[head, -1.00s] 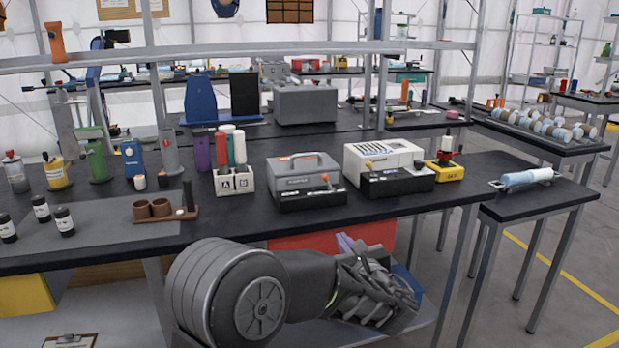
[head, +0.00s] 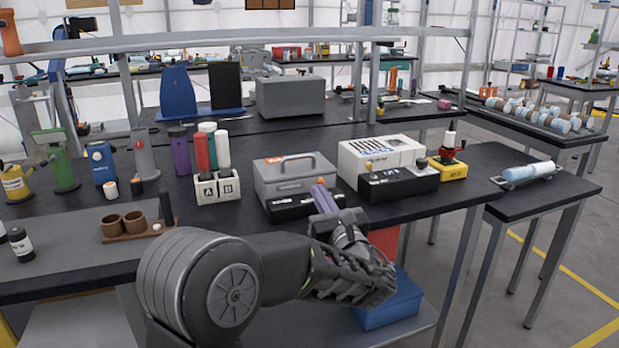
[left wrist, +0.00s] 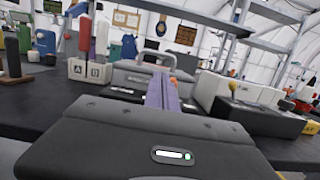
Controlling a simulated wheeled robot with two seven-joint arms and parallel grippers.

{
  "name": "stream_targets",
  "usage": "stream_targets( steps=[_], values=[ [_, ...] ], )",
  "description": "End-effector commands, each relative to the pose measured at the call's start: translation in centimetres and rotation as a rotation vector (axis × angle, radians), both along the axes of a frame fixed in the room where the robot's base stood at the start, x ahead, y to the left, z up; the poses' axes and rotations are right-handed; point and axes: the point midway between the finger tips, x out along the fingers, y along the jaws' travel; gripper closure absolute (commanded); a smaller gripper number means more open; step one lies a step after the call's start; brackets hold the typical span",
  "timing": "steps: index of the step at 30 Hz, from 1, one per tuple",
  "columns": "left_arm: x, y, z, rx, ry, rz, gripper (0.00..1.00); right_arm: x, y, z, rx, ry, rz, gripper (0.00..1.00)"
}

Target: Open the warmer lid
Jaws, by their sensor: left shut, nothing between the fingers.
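The warmer appears to be the grey box (head: 294,181) with a handle on its top and a black front base, on the black bench; its lid looks closed. It also shows in the left wrist view (left wrist: 128,75), straight beyond the fingers. My left gripper (head: 322,190) has purple fingers, shut together and empty, pointing up just in front of the warmer's right front. They hide part of its front. In the left wrist view the fingers (left wrist: 162,90) overlap the warmer's right part; I cannot tell whether they touch it. My right gripper is not in view.
A white box with a black front (head: 384,160) stands right of the warmer, with a yellow device (head: 450,165) beyond. A white A/B holder (head: 217,188) with red, green and white tubes stands left. A blue bin (head: 392,300) is below.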

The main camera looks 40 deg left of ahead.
Motion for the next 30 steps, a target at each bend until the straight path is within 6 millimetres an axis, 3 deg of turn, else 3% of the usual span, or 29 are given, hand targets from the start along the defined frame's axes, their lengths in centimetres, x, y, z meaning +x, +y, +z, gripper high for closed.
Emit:
stream_targets(
  steps=[11,21,30],
  values=[
    [1.3,2.2,0.8,-0.001,0.003,0.005,1.00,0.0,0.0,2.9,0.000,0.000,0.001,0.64],
    [4.8,6.8,1.6,-0.001,-0.001,0.003,1.00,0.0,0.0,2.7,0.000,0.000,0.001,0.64],
    [5.6,8.0,1.9,0.000,0.000,0.000,1.00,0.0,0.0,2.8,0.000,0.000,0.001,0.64]
  ],
)
